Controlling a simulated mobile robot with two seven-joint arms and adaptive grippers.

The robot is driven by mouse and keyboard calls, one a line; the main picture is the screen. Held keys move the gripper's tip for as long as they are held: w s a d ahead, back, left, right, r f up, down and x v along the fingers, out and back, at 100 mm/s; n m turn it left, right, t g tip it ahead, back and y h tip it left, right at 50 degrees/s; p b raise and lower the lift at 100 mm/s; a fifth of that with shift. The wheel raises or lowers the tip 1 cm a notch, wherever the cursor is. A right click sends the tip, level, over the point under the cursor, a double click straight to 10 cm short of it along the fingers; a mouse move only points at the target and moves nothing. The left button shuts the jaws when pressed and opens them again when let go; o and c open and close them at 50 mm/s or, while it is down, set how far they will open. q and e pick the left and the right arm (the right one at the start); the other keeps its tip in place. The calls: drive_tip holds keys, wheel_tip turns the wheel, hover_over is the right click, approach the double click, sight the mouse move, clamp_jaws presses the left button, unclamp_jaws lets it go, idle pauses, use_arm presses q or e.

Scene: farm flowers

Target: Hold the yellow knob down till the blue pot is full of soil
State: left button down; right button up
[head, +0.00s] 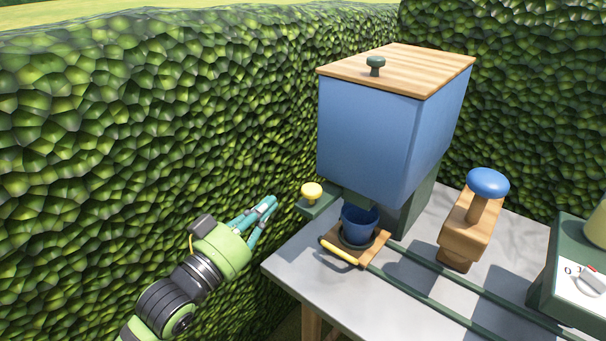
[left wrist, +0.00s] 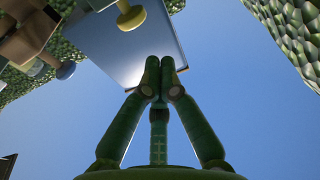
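The yellow knob (head: 312,190) sits on a green arm at the left side of the blue soil hopper (head: 365,140). The blue pot (head: 358,222) stands upright on a wooden tray (head: 340,251) below the hopper; its visible inside looks dark blue, and I see no soil in it. My left gripper (head: 270,206) is left of the knob and apart from it, off the table's edge. In the left wrist view its fingertips (left wrist: 166,66) meet with nothing between them, and the yellow knob (left wrist: 131,18) shows beyond them. My right gripper is not in view.
Green rails (head: 440,268) run from the tray across the grey table (head: 300,270). A wooden block with a blue knob (head: 488,183) stands right of the hopper, and a green stand (head: 570,285) is at the right edge. A tall hedge (head: 130,130) lies behind my left arm.

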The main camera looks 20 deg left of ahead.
use_arm(q)
drive_tip(key=r, duration=0.2)
drive_tip(key=s+d+r, duration=0.1)
drive_tip(key=shift+m+h, duration=0.4)
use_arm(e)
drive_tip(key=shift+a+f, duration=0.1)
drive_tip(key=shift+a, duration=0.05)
use_arm(q)
drive_tip(key=shift+d, duration=0.1)
wheel_tip(320, 180, up, 2)
drive_tip(key=p, duration=0.3)
hover_over(303, 193)
drive_tip(key=shift+w+r, duration=0.15)
wheel_tip(303, 193, down, 3)
drive_tip(key=shift+f, duration=0.1)
drive_tip(key=shift+s+f, duration=0.2)
drive_tip(key=shift+f, duration=0.3)
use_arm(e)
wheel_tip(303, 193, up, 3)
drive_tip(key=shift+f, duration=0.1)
